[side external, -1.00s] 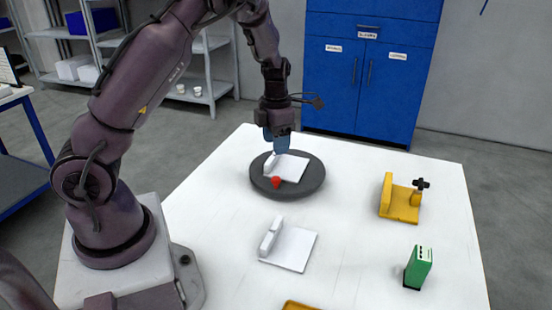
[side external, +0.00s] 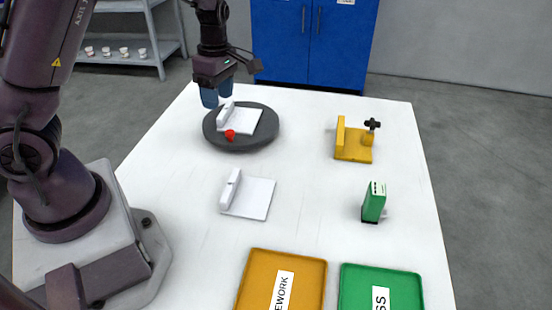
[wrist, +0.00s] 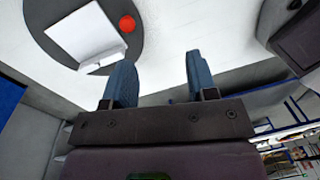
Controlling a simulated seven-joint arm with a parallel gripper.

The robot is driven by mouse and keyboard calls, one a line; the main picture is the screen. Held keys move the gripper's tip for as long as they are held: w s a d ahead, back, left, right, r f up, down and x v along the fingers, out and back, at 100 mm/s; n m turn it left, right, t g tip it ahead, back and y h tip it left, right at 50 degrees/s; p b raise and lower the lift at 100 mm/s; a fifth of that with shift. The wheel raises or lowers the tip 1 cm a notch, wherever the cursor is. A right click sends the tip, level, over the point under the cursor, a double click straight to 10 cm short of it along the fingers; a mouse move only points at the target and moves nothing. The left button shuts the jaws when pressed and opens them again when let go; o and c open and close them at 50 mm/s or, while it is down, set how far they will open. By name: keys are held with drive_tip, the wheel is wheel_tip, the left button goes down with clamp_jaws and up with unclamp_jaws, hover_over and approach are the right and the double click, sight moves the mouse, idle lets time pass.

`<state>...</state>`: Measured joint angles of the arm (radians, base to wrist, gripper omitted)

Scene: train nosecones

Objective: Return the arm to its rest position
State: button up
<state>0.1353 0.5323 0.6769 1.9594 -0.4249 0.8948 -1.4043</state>
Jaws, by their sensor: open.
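My gripper (side external: 217,93) hangs over the far left edge of the round dark turntable (side external: 262,138). Its two blue fingers are apart with nothing between them, as the wrist view also shows (wrist: 158,64). On the turntable lies a white plate with a raised white bar (side external: 240,120), clear of my fingers. A red knob (side external: 230,134) is at the turntable's near side. In the wrist view the plate (wrist: 85,33) and knob (wrist: 127,23) lie beyond the fingertips, at the upper left.
A second white plate with a bar (side external: 252,197) lies mid-table. A yellow fixture with a black knob (side external: 354,150) and a green device (side external: 374,203) stand on the right. An orange tray (side external: 307,279) and a green tray (side external: 405,284) are in front. A blue cabinet (side external: 340,60) stands behind.

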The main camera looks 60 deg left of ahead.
drive_tip(key=s+d+r+m+t, duration=0.3)
drive_tip(key=s+d+r+m, duration=0.3)
drive_tip(key=m, duration=0.6)
drive_tip(key=s+d+r+m+t, duration=0.3)
drive_tip(key=s+d+r+m, duration=0.4)
drive_tip(key=r+m, duration=0.4)
drive_tip(key=shift+s+d+r+m, duration=0.2)
drive_tip(key=shift+d+m, duration=0.55)
drive_tip(key=shift+m, duration=0.25)
